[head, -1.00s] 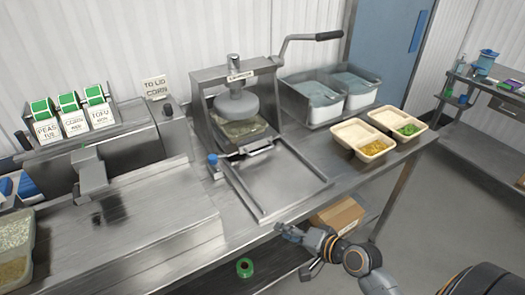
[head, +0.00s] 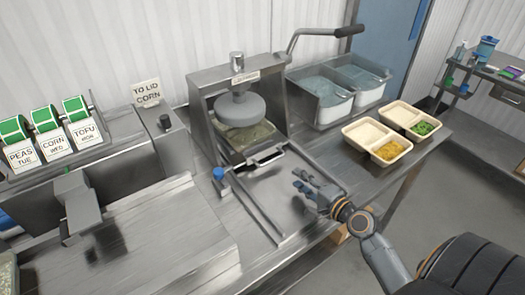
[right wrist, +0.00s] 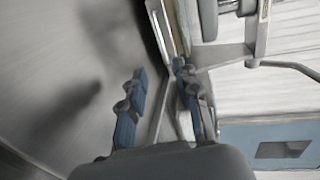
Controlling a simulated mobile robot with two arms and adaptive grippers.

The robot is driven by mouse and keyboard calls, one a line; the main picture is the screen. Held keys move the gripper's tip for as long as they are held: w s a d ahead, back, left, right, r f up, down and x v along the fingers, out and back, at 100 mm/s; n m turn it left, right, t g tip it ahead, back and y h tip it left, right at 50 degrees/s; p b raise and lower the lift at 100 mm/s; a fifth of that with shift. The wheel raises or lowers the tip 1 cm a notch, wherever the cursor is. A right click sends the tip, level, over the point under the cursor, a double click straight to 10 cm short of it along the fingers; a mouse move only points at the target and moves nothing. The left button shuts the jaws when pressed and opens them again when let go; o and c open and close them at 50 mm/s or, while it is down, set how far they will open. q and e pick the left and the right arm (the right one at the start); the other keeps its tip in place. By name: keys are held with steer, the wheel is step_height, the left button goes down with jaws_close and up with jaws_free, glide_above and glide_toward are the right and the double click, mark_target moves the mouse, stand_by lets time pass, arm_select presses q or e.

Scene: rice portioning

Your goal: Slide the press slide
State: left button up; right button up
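The press (head: 240,75) has a round grey head above a metal slide (head: 236,157). The slide sits back under the head and carries a container with greenish contents (head: 246,137). Its front handle (head: 267,158) faces the open rails (head: 247,203). My right gripper (head: 300,186) is above the front part of the rail bed, to the front right of the handle and apart from it. In the right wrist view its two blue-padded fingers (right wrist: 160,72) are apart with nothing between them. My left gripper is not in view.
A lever arm (head: 318,32) rises at the press's right. Two clear-walled bins (head: 322,112) and two tan trays (head: 388,153) with yellow and green food stand to the right. A blue knob (head: 218,173) is beside the left rail. Label rolls (head: 48,120) stand at the left.

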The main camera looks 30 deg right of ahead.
mark_target(273, 160)
steer(key=shift+w, duration=0.45)
steer(key=shift+w+f, duration=0.1)
steer(key=shift+w, duration=0.2)
steer(key=p+x, duration=0.1)
steer(key=x, duration=0.4)
steer(key=shift+w+a+p, duration=0.1)
steer(key=shift+w+p, duration=0.2)
steer(key=x, duration=0.6)
steer(key=shift+w+f, duration=0.1)
steer(key=shift+w, duration=0.25)
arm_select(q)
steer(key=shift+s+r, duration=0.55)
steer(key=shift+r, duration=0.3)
arm_select(e)
jaws_close()
